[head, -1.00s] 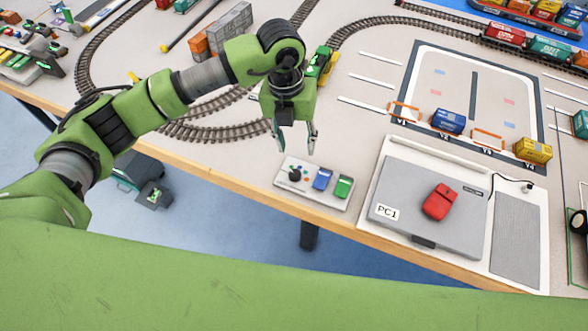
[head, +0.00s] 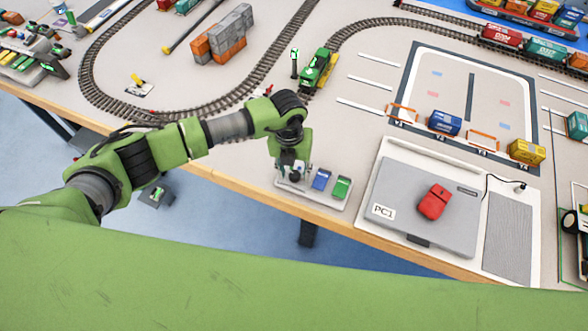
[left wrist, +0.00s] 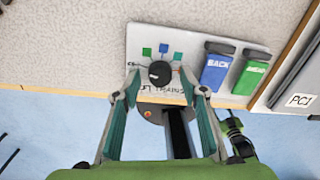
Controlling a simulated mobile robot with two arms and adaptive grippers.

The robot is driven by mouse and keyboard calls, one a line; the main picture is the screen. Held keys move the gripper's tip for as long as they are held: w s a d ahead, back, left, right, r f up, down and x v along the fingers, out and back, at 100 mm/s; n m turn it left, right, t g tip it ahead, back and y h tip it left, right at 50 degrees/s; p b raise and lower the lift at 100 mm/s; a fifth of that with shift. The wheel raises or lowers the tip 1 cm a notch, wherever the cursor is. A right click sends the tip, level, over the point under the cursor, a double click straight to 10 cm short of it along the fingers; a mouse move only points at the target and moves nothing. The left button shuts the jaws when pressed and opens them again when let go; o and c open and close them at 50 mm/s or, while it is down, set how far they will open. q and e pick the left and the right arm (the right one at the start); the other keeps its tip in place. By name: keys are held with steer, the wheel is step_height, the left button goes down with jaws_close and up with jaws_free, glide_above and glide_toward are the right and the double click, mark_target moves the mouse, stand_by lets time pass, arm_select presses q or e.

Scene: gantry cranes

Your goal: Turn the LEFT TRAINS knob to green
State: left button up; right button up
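A small pale control panel (head: 322,203) lies at the table's front edge. A blue BACK button (left wrist: 217,66) and a green AHEAD button (left wrist: 252,73) are to the knob's right. My left gripper (left wrist: 160,88) is open, its fingertips on either side of the knob with gaps visible. In the head view the left gripper (head: 293,174) covers most of the knob. My right gripper is not in view.
A green locomotive (head: 318,69) and curved track lie behind. A yellow lever (head: 138,79) is at the left. The table's front edge is close.

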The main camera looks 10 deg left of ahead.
arm_select(q)
steer(key=shift+f, duration=0.1)
steer(key=c, duration=1.1)
steer(key=shift+f+m+b, duration=0.15)
steer(key=shift+m+b, duration=0.75)
steer(key=shift+b, duration=0.2)
steer(key=m+b, duration=0.3)
steer(key=shift+m+b, duration=1.5)
steer(key=shift+b, duration=0.15)
steer(key=shift+r, duration=0.2)
